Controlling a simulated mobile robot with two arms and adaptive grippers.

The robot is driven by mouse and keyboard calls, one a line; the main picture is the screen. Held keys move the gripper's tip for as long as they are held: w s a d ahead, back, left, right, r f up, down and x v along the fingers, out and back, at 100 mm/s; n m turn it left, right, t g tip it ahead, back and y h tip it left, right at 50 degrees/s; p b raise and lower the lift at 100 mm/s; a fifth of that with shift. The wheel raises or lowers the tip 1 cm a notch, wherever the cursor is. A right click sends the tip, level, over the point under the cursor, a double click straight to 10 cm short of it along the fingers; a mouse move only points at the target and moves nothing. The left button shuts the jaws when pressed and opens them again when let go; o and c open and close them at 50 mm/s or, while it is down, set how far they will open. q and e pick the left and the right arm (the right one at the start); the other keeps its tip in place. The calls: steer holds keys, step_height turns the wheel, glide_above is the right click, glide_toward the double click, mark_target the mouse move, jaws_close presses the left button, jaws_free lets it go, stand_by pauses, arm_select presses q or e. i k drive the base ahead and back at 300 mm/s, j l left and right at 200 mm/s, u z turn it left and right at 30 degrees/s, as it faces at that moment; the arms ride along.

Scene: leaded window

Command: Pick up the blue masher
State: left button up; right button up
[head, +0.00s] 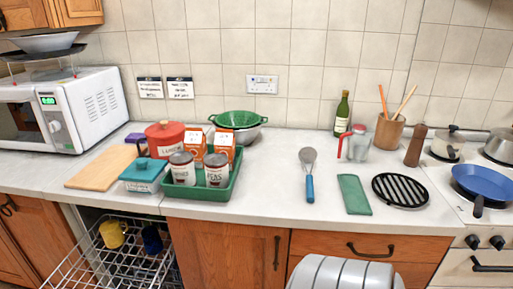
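The blue masher (309,187) lies flat on the worktop, right of the green tray. Its blue handle points toward the front edge and its grey head (308,156) points toward the wall. Nothing covers it. Neither of my grippers shows in the head view.
Left of the masher stands a green tray (199,194) with cans and cartons. To its right lie a folded green cloth (354,194) and a black round trivet (400,190). A clear jug (356,146) and a bottle (342,112) stand behind. The worktop (268,195) around the masher is clear.

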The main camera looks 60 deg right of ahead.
mark_target(307, 155)
steer(key=z, duration=2.4)
